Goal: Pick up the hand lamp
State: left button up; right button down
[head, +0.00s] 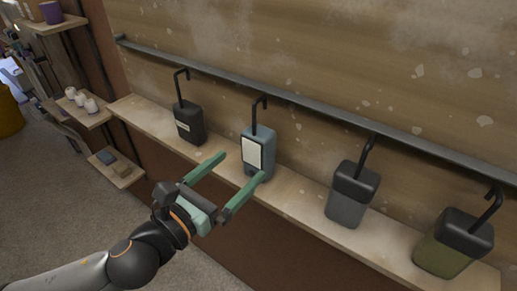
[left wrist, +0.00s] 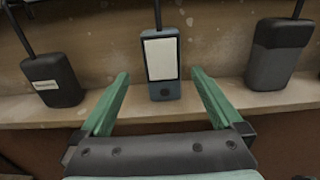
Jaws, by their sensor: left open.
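The hand lamp appears to be the blue-grey box with a white front panel and a black hooked stem (head: 266,167). It stands upright on the wooden ledge, second from the left. In the left wrist view the lamp (left wrist: 164,90) shows between and beyond the fingers, with a dark round button below its panel. My left gripper (head: 242,166) has green fingers, is open and empty, and points at the lamp from the front. In the head view its right fingertip overlaps the lamp's lower edge; I cannot tell whether they touch. My right gripper is not in view.
On the same ledge (head: 304,192) stand similar hooked boxes: a black labelled one (head: 189,124) to the left, a grey one with a black top (head: 346,208) and an olive one (head: 442,258) to the right. A metal rail (head: 300,98) runs along the wall behind.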

aim_at(252, 156)
pick_arm(q)
jog(key=x, duration=0.7)
jog(key=shift+d, duration=0.25)
grip_shut()
dwell(0.6)
